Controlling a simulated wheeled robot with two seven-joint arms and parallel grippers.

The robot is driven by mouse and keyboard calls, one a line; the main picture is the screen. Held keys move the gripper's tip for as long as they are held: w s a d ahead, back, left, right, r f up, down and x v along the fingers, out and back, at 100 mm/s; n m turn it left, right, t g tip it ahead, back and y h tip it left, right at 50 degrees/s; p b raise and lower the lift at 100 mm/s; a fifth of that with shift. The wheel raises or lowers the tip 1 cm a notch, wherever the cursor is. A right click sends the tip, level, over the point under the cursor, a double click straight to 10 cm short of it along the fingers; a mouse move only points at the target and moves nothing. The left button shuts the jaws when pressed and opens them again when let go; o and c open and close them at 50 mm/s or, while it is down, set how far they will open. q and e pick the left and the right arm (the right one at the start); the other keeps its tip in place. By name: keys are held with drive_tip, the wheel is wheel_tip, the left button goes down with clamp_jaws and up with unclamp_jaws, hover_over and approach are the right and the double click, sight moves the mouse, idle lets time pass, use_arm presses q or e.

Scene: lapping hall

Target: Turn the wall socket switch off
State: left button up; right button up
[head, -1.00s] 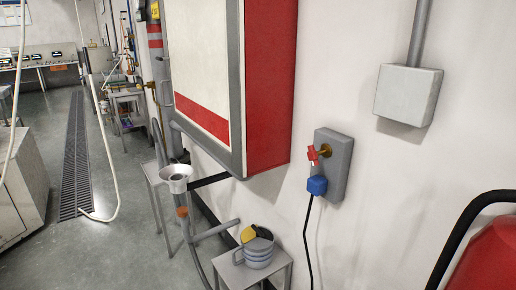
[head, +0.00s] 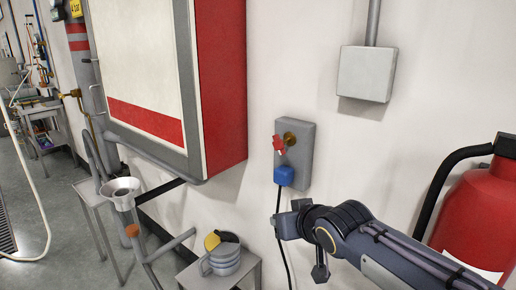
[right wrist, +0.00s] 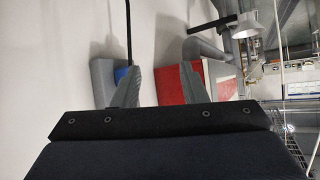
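The grey wall socket (head: 305,160) is mounted on the white wall, right of the red-sided cabinet. A red switch handle (head: 279,145) sits on a brass stem at its upper part. A blue plug (head: 284,176) with a black cable sits below the switch. My right gripper reaches in from the right and is below the socket, apart from it. In the right wrist view my right gripper (right wrist: 161,70) is open with nothing between its fingers. The socket (right wrist: 102,78) and the plug (right wrist: 121,73) are partly hidden behind one finger; the switch cannot be made out. My left gripper is not in view.
The cabinet (head: 150,80) juts from the wall left of the socket. A grey box (head: 367,73) hangs above right. A red extinguisher (head: 475,215) with a black hose stands at right.

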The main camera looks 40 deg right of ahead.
sight(279, 143)
drive_tip(key=w+d+r+n+t+b, duration=0.1)
drive_tip(key=w+d+r+t+b, duration=0.1)
drive_tip(key=w+d+r, duration=0.1)
drive_tip(key=w+d+r+n+t+h+b, duration=0.1)
drive_tip(key=w+d+r+t+b, duration=0.1)
drive_tip(key=w, duration=0.3)
drive_tip(key=w+d+r+n+t+h+b, duration=0.1)
drive_tip(key=w+d+r+t, duration=0.1)
drive_tip(key=w+d+r, duration=0.1)
drive_tip(key=shift+w+d+r+n+b, duration=0.2)
drive_tip(key=shift+w+d, duration=0.15)
drive_tip(key=shift+d, duration=0.2)
drive_tip(key=shift+w+d+r+n+b, duration=0.1)
drive_tip(key=shift+w+d+r+b, duration=0.15)
drive_tip(key=shift+d, duration=0.25)
drive_tip(key=shift+w+d+r+n, duration=0.1)
drive_tip(key=shift+w+n, duration=0.05)
drive_tip(key=shift+w, duration=0.2)
drive_tip(key=shift+w+d+r+n, duration=0.1)
drive_tip(key=shift+w+n, duration=0.05)
drive_tip(key=shift+w, duration=0.2)
drive_tip(key=x, duration=0.7)
drive_tip(key=shift+a+r, duration=0.15)
drive_tip(key=shift+c, duration=0.3)
